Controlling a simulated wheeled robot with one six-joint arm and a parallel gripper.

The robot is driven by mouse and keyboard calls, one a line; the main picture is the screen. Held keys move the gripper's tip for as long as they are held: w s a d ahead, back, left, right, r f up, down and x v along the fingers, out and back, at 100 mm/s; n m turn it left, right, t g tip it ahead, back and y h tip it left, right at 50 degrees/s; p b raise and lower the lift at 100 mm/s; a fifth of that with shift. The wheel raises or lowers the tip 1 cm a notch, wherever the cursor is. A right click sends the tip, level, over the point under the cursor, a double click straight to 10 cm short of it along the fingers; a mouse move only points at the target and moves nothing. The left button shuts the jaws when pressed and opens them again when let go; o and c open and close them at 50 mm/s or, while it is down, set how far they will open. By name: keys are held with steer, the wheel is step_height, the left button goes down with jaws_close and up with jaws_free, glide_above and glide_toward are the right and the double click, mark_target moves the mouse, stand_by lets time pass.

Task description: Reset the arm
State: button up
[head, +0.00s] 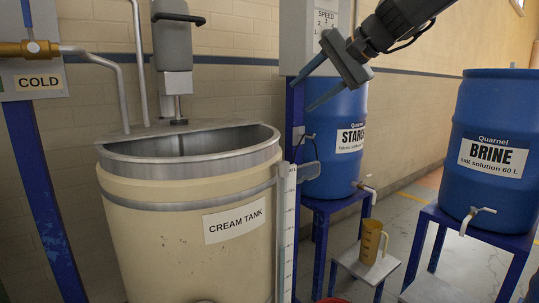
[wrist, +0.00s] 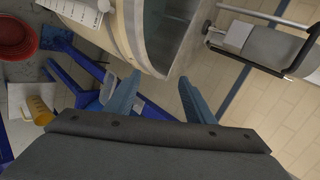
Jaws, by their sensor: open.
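My gripper (head: 318,82) is in the upper middle of the head view, in front of the blue starch drum (head: 334,130). Its two blue fingers are spread apart with nothing between them. In the wrist view my gripper (wrist: 162,92) shows both fingers apart and empty, with the cream tank rim (wrist: 135,35) beyond them. My arm (head: 400,25) reaches in from the top right of the head view. The gripper is raised, to the right of the cream tank (head: 150,235), and appears to touch nothing.
A mixer (head: 175,55) stands over the tank. A grey speed box (head: 300,35) on a blue post is behind my gripper. A brine drum (head: 490,110) stands at right. A yellow jug (head: 371,243) sits on a low stand. A red bowl (wrist: 17,38) shows in the wrist view.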

steer(key=s+a+f+n+g+h, duration=0.2)
steer(key=s+f+n+g, duration=0.1)
steer(key=s+f, duration=0.9)
steer(key=s+a+f+n+g+h, duration=0.2)
steer(key=s+f+n+g+h, duration=0.1)
steer(key=s+f, duration=0.9)
steer(key=s+d+f+n+g+h, duration=0.2)
steer(key=s+d+f+n, duration=0.2)
steer(key=s+f, duration=0.6)
steer(key=d+r+m+p, duration=0.3)
steer(key=d+r+p, duration=0.6)
steer(key=p, duration=1)
step_height(320, 180, up, 3)
steer(key=shift+s+d+f+h, duration=0.15)
steer(key=shift+s+d+h, duration=0.15)
steer(key=shift+h, duration=0.1)
